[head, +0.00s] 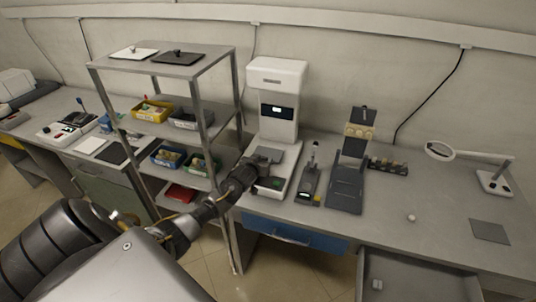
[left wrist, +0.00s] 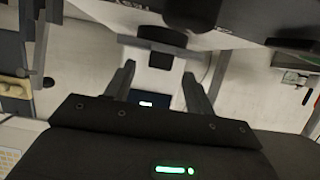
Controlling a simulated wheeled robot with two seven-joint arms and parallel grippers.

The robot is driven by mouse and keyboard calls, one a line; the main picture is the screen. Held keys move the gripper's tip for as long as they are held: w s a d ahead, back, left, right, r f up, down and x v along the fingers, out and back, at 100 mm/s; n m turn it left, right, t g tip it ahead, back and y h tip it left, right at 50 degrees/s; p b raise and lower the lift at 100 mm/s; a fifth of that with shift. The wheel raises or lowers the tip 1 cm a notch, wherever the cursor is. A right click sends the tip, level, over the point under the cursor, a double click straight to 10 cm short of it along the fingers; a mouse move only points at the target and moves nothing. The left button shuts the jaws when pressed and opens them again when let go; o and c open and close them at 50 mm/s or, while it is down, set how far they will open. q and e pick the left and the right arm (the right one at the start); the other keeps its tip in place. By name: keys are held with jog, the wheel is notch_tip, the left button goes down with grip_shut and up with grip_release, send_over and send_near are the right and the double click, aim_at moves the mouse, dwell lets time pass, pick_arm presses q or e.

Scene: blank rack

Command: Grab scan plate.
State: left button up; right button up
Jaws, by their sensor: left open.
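I cannot tell for sure which thing is the scan plate. A white plate (head: 133,53) and a dark plate (head: 178,57), each with a small knob, lie on the rack's top shelf. My left gripper (head: 264,166) is at the base of a tall white machine (head: 277,74) with a small lit screen, right of the rack. A grey flat part shows there, partly hidden by the gripper. In the left wrist view, the two fingers of my left gripper (left wrist: 158,88) stand apart, with nothing held between them. My right gripper is out of view.
The metal rack (head: 205,118) holds yellow, grey, blue and green bins close beside my left arm. A handheld device (head: 310,180), a dark stand (head: 347,185) and a ring lamp (head: 440,151) stand on the grey bench (head: 400,215). An open drawer (head: 415,277) juts out in front.

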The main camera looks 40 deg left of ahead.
pick_arm(q)
jog(key=shift+w+a+f, duration=0.1)
jog(key=shift+w+f, duration=0.1)
jog(key=shift+w, duration=0.25)
jog(key=shift+c, duration=0.3)
jog(key=c, duration=1)
jog(key=shift+c, duration=0.5)
jog(key=shift+r, duration=0.1)
